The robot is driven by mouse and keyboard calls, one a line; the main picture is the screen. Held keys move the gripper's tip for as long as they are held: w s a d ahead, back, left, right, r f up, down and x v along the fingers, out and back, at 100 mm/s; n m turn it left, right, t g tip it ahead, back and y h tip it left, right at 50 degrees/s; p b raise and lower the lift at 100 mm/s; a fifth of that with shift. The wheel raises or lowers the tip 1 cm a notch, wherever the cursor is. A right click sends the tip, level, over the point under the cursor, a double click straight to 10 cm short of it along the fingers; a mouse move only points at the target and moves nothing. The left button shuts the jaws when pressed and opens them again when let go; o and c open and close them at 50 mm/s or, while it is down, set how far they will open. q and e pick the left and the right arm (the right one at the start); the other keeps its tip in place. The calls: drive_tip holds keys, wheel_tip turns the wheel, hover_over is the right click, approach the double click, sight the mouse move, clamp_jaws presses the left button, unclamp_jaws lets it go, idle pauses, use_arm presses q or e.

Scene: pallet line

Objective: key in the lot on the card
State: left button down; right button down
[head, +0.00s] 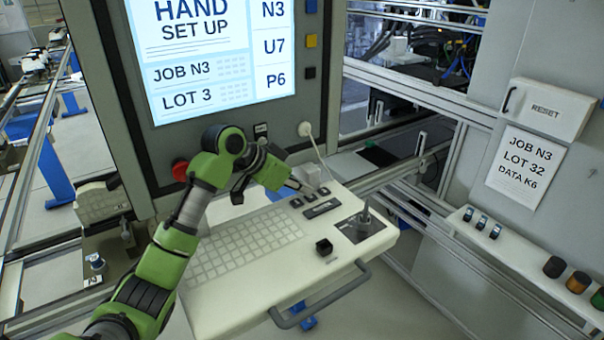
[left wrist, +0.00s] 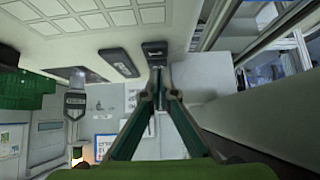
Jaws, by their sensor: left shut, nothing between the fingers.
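The card (head: 525,168) on the grey cabinet at the right reads JOB N3, LOT 32, DATA K6. The screen (head: 210,55) reads HAND SET UP, JOB N3, LOT 3, with N3, U7 and P6 at its right side. The pale console (head: 235,290) below it carries a key grid (head: 245,243) and a row of small dark keys (head: 296,203) at its upper right. My left gripper (head: 311,190) is shut and empty, its tips at this row. In the left wrist view its tips (left wrist: 158,72) are close to a dark key (left wrist: 154,49); contact cannot be told.
A joystick (head: 365,215) and a black knob (head: 324,247) stand on the console's right part. A red button (head: 180,171) is beside the screen frame. A grey handle (head: 320,300) runs along the console's front edge. A white RESET box (head: 545,108) is above the card.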

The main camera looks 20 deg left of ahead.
use_arm(q)
drive_tip(key=shift+d+f, duration=0.1)
drive_tip(key=shift+f, duration=0.05)
drive_tip(key=shift+f, duration=0.7)
drive_tip(key=shift+s+f, duration=0.25)
drive_tip(key=shift+f, duration=0.2)
drive_tip(key=v, duration=0.8)
drive_tip(key=shift+w+r, duration=0.25)
drive_tip(key=shift+w, duration=0.05)
drive_tip(key=shift+s+r, duration=0.15)
drive_tip(key=shift+r, duration=0.2)
